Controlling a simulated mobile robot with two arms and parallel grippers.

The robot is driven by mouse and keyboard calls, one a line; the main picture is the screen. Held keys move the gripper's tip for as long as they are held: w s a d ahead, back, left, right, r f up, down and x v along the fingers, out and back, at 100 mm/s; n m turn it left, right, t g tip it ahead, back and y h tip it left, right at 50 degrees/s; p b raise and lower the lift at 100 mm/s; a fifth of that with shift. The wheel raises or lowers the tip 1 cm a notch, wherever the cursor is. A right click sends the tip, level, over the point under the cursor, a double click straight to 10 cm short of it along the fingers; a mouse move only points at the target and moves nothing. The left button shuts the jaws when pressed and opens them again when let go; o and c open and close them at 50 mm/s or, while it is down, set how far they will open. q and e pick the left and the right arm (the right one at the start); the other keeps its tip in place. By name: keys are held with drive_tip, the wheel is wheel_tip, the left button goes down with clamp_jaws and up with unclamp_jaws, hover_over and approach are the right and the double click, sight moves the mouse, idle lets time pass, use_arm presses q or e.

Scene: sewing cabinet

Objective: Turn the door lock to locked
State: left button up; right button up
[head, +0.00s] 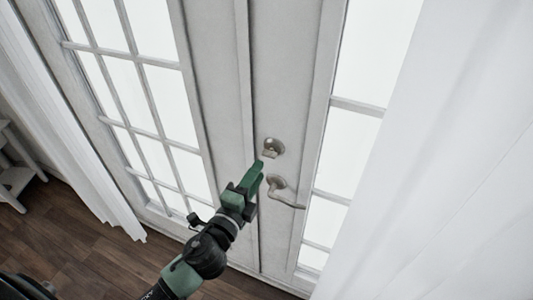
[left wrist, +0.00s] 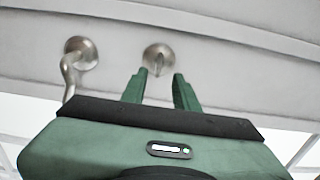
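The door lock (head: 273,146) is a round metal rosette with a small thumb-turn, set above the lever handle (head: 285,192) on the right door leaf. In the left wrist view the lock (left wrist: 157,54) lies just beyond my fingertips, its thumb-turn pointing toward the gap between them. My left gripper (head: 258,168) is close to the lock, just below and left of it in the head view. Its two green fingers (left wrist: 160,73) are apart with nothing held between them. Contact with the thumb-turn cannot be made out. My right gripper is not in view.
The lever handle also shows in the left wrist view (left wrist: 70,75), left of the fingers. White curtains hang at the left (head: 75,130) and right (head: 440,200). A white shelf (head: 14,180) stands at far left on the wooden floor (head: 95,262).

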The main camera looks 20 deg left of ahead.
sight(268, 157)
use_arm(q)
drive_tip(key=w, duration=0.2)
drive_tip(key=w+p, duration=0.1)
drive_tip(key=w, duration=0.2)
drive_tip(key=shift+w+d, duration=0.35)
drive_tip(key=shift+w+d+p, duration=0.1)
drive_tip(key=shift+w+p, duration=0.2)
drive_tip(key=shift+w+f, duration=0.1)
drive_tip(key=shift+w, duration=0.05)
clamp_jaws()
